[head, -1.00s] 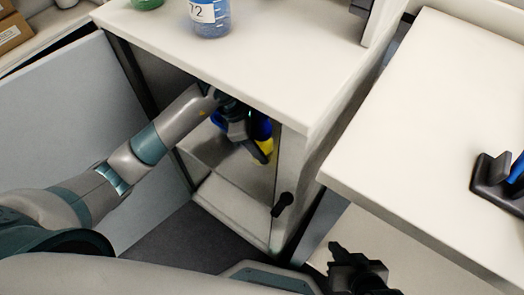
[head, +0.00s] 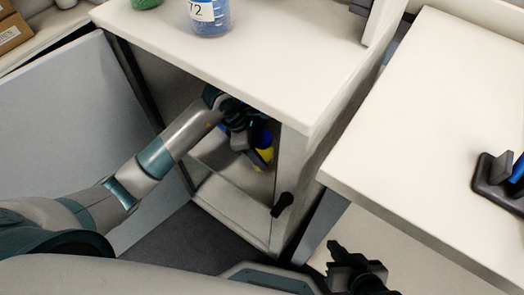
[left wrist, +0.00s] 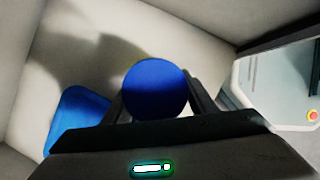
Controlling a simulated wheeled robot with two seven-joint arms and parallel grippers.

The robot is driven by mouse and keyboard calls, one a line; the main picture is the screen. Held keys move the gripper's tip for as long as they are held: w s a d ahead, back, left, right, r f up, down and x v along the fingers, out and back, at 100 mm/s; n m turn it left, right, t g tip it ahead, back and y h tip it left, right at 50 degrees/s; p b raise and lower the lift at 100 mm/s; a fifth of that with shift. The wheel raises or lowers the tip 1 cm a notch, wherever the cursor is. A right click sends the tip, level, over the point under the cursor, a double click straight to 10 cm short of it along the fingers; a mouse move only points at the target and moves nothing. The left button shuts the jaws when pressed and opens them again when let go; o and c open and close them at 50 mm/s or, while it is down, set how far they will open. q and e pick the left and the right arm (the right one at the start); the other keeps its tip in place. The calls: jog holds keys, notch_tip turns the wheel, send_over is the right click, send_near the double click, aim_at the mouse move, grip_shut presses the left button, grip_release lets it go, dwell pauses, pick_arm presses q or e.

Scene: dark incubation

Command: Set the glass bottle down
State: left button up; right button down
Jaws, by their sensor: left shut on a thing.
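The glass bottle shows as a round blue cap (left wrist: 155,88) between the fingers of my left gripper in the left wrist view. In the head view a yellow part (head: 264,156) shows below my left gripper (head: 246,146), inside the open cabinet (head: 222,190). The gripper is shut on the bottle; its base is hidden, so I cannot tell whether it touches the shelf. My right gripper (head: 356,268) is low in front of the cabinet, away from the bottle; its jaws are unclear.
A blue object (left wrist: 78,118) lies beside the bottle in the left wrist view. The cabinet door (head: 85,130) stands open at left. A blue-filled bottle (head: 209,16) stands on the cabinet top. A white table (head: 430,120) is at right, with a dark holder (head: 492,180).

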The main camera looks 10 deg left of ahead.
pick_arm(q)
jog(key=o, duration=1.4)
jog(key=shift+f, duration=0.1)
jog(key=shift+p+v, duration=0.35)
jog(key=shift+v, duration=3.5)
jog(key=shift+d, duration=0.1)
